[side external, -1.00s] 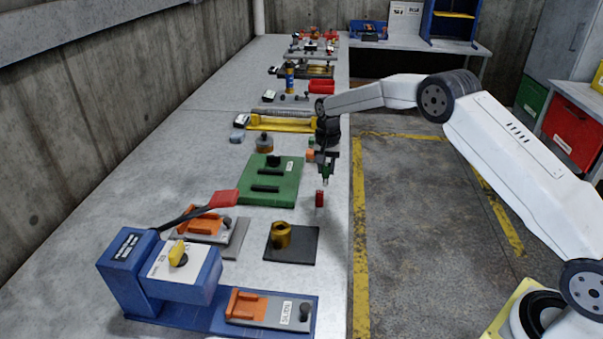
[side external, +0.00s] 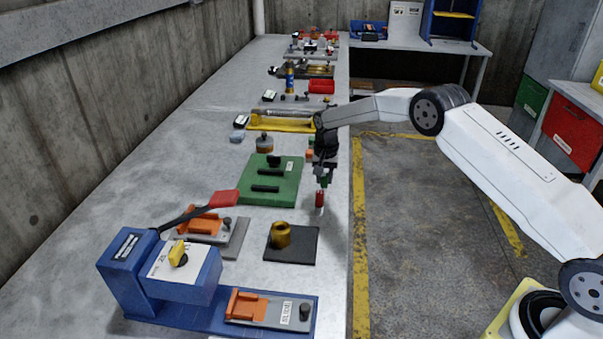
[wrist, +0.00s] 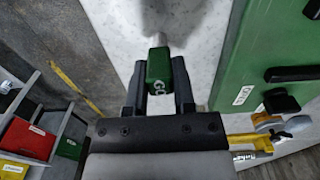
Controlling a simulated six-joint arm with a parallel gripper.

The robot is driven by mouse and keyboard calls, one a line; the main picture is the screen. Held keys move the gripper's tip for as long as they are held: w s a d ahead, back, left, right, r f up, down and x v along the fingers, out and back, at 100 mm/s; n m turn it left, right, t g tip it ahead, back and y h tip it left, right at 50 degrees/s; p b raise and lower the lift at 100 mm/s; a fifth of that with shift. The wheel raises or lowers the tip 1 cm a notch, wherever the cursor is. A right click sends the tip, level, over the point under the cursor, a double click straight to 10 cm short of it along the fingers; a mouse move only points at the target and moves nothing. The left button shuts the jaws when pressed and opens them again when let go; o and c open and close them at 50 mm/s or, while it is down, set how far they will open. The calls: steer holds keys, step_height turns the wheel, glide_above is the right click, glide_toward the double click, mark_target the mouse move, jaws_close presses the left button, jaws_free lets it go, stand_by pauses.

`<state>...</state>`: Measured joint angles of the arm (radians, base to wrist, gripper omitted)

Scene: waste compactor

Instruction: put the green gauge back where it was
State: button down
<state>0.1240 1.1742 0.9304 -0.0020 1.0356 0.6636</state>
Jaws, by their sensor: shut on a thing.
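The green gauge (wrist: 158,68) is a small green block with white lettering. In the wrist view it sits between the two fingers of my gripper (wrist: 160,80), which is shut on it. In the side view my gripper (side external: 323,182) points down near the bench's right edge, with the green gauge small and mostly hidden at its tips. A red cylinder (side external: 320,199) shows upright just below the gauge in the side view. I cannot tell whether they touch. The red cylinder does not show in the wrist view.
A green plate (side external: 285,189) with black blocks lies left of my gripper. A brass cylinder (side external: 281,235) stands on a dark pad (side external: 304,250) nearer the camera. A blue fixture (side external: 158,277) with a red-handled lever is at front left. Bare bench surrounds the red cylinder.

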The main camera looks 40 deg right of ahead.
mark_target(325, 174)
steer(key=shift+f, duration=0.15)
steer(key=shift+c, duration=2.2)
jaws_free()
step_height(325, 174, up, 12)
steer(key=shift+r, duration=0.2)
steer(key=shift+s, duration=0.1)
steer(key=s+a+n+t, duration=0.1)
steer(key=s+a+n, duration=0.1)
steer(key=s, duration=0.9)
steer(key=s+a+f+n, duration=0.1)
steer(key=s+a+n, duration=0.2)
steer(key=s, duration=0.7)
steer(key=s+a+n+t, duration=0.1)
steer(key=s+n, duration=0.3)
steer(key=s, duration=0.7)
steer(key=shift+s+a+f+t, duration=0.3)
steer(key=shift+a+f, duration=0.05)
steer(key=shift+a, duration=0.45)
